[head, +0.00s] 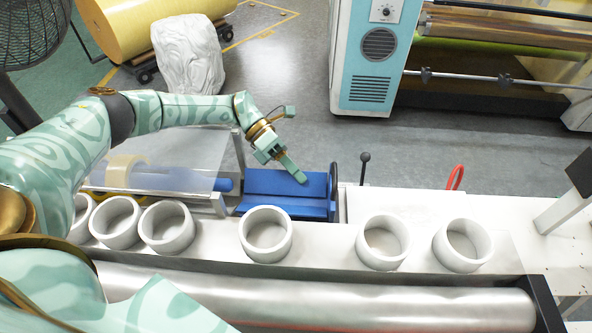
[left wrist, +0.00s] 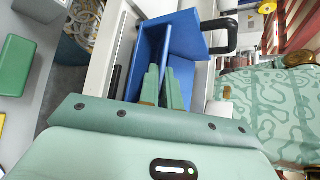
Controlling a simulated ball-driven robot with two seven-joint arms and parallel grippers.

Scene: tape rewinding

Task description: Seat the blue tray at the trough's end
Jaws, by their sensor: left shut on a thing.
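The blue tray (head: 270,208) lies behind the row of white rings, its long side running left to right. A black handle (head: 334,188) stands at its right end. My left gripper (head: 297,177) reaches down over the tray's back part. In the left wrist view, my left gripper (left wrist: 168,90) has its fingers close together at the blue tray (left wrist: 178,40), shut on it; the exact grip spot is partly hidden. The tray's left end is close to the metal frame with a clear sheet (head: 190,160). I cannot tell whether they touch. My right gripper is out of view.
Several white rings (head: 266,234) stand on the metal ledge in front. A long metal roller (head: 320,302) runs nearer me. A tape roll (head: 126,170) sits at the left. A black-knobbed lever (head: 364,168) and a red handle (head: 455,177) stand right of the tray.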

